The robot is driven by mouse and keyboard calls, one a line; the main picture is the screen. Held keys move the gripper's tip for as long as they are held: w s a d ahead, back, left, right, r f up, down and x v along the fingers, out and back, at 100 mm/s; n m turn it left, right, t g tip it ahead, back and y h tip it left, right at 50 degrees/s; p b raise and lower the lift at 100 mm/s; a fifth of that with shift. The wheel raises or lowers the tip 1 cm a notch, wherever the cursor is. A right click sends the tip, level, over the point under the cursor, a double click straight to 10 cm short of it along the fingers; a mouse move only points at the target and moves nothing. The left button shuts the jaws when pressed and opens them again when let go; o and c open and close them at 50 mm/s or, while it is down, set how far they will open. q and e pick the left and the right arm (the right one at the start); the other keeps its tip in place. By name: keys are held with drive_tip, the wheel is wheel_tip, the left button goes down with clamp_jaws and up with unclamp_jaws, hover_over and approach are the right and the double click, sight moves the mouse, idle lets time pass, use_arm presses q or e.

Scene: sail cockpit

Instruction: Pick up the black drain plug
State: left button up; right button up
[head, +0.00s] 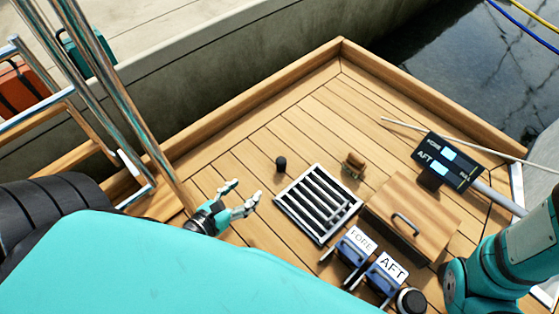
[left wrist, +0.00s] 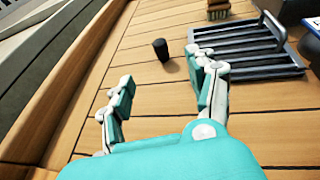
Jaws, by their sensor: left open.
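The black drain plug (head: 281,164) is a small dark cylinder standing on the wooden deck, just left of the drain grate's upper left corner in the head view. It also shows in the left wrist view (left wrist: 161,49), beyond the fingertips and between the two fingers' lines. My left gripper (head: 244,196) is open and empty, low over the deck, below and left of the plug in the head view. In the left wrist view its fingers (left wrist: 163,75) are spread, apart from the plug. My right gripper is out of view; only part of my right arm shows at lower right.
A metal grate (head: 318,203) lies right of the plug. Metal rails (head: 105,80) stand left. Deck around the plug is clear.

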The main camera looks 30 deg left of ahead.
use_arm(q)
drive_tip(key=a+p+x, duration=0.1)
drive_tip(key=p+x, duration=0.1)
drive_tip(key=x, duration=0.2)
approach(279, 163)
drive_tip(key=x, duration=0.4)
drive_tip(key=shift+b+x, duration=0.4)
drive_tip(key=shift+x, duration=2.75)
drive_tip(key=shift+c, duration=0.2)
drive_tip(key=c, duration=1.1)
